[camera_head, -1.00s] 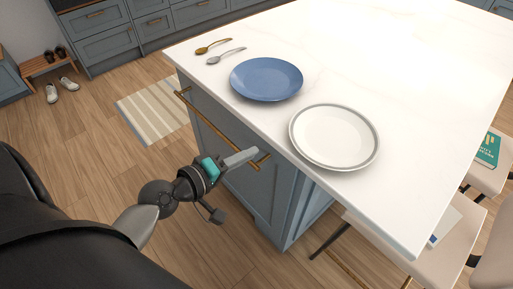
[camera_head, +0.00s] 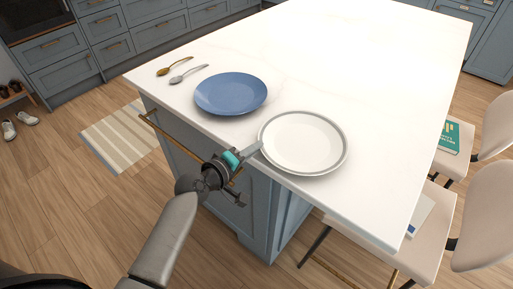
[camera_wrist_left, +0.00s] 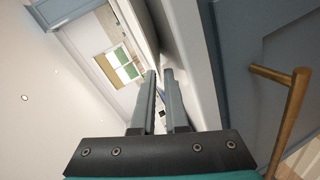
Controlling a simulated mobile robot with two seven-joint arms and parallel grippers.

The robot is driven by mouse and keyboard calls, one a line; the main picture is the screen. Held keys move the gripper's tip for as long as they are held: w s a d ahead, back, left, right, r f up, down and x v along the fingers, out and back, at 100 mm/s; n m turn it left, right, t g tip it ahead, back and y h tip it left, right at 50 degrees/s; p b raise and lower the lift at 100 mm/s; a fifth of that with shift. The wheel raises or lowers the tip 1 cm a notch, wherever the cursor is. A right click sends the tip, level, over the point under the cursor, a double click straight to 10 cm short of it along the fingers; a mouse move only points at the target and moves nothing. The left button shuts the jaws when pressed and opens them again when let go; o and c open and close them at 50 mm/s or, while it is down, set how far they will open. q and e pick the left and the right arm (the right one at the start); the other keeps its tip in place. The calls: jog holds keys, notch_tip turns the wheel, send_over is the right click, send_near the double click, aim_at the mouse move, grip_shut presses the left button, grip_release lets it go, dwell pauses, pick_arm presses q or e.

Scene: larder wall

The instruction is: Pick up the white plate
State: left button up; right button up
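The white plate (camera_head: 303,143) with a grey rim lies flat near the corner of the white island top. My left gripper (camera_head: 256,148) reaches in from the left, with its fingertips at the left rim of the plate. In the left wrist view the two fingers (camera_wrist_left: 160,84) stand a small gap apart, so the gripper is open. A grey-white edge runs close to the fingertips there; I cannot tell whether the rim lies between them. My right gripper is not in view.
A blue plate (camera_head: 231,93) lies left of the white plate, with a silver spoon (camera_head: 188,73) and a gold spoon (camera_head: 175,66) beyond it. A brass handle (camera_wrist_left: 284,120) sticks out from the island front. Stools (camera_head: 437,225) stand at the right; the worktop behind the plates is clear.

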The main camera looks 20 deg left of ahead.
pick_arm(q)
jog(key=shift+w+d+f, duration=0.15)
jog(key=shift+w+d, duration=0.1)
jog(key=shift+w, duration=0.35)
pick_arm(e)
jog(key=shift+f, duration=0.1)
pick_arm(q)
grip_shut()
jog(key=shift+f, duration=0.1)
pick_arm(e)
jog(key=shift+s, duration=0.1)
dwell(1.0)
